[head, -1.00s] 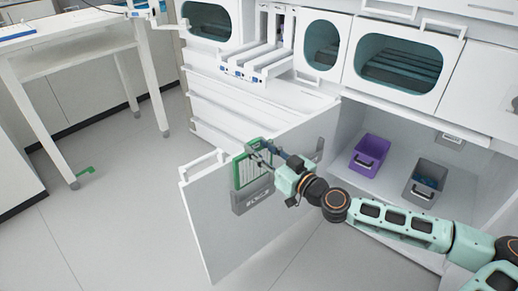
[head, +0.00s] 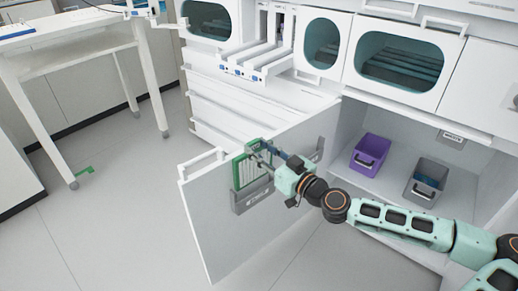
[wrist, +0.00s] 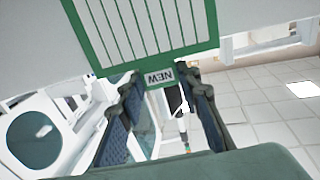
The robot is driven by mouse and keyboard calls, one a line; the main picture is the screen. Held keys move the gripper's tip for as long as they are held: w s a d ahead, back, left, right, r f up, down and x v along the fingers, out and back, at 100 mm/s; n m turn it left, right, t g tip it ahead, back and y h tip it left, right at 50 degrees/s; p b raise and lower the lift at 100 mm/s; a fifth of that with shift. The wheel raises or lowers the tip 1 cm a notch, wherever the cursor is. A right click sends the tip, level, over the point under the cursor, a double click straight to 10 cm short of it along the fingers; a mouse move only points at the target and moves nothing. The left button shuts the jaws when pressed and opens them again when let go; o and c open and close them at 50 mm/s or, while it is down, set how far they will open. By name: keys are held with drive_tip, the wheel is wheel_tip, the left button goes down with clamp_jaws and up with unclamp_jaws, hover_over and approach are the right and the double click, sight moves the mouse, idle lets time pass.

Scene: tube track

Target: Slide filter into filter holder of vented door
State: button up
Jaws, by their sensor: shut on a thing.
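The filter (head: 252,170) has a green frame and pale slats. It stands roughly upright against the inner face of the open door (head: 212,222). The grey filter holder (head: 252,200) is fixed on that face, and the filter's lower end meets or lies within it; how deep I cannot tell. My gripper (head: 264,152) reaches the filter's upper edge from the right. In the wrist view the fingers (wrist: 160,85) are shut on the filter's tab, marked NEW, and the slats of the filter (wrist: 140,32) extend away from me. The holder's inside is hidden.
A second grey part (head: 319,150) is on the door, right of my gripper. The open cabinet holds a purple bin (head: 369,155) and a grey bin (head: 425,182). A white table (head: 70,42) stands at left. The floor left of the door is mostly clear.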

drive_tip(key=shift+f+b, duration=0.85)
drive_tip(key=shift+f, duration=0.25)
drive_tip(key=shift+f+b, duration=0.8)
drive_tip(key=shift+f+b, duration=0.7)
drive_tip(key=shift+f, duration=0.15)
